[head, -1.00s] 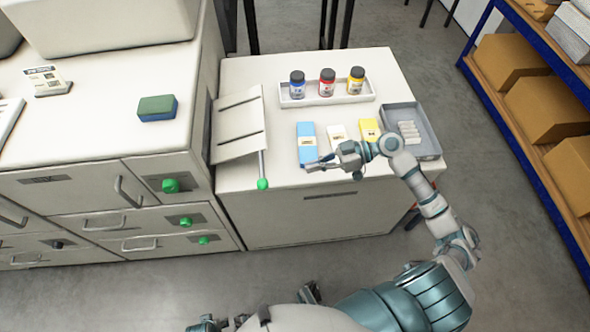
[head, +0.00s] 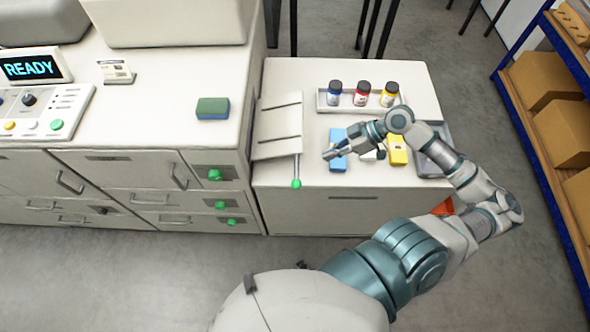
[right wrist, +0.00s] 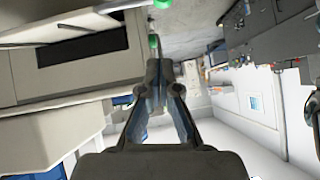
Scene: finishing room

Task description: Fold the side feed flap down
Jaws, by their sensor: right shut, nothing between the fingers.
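The side feed flap (head: 278,132) is a pale panel with dark lines across it. It juts from the right side of the white machine over the side cabinet. A thin rod with a green knob (head: 296,183) is at its front right corner. My right gripper (head: 328,155) is shut and empty, to the right of the knob and apart from it, in front of the blue box. In the right wrist view its closed fingers (right wrist: 158,75) point toward a green knob (right wrist: 154,45); I cannot tell which knob that is.
The side cabinet (head: 300,75) bears a blue box (head: 338,163), a yellow box (head: 398,152), a grey tray (head: 436,165) and a bottle tray (head: 322,104). The machine has green knobs (head: 214,175) on its front. A shelf rack (head: 520,110) stands at the right.

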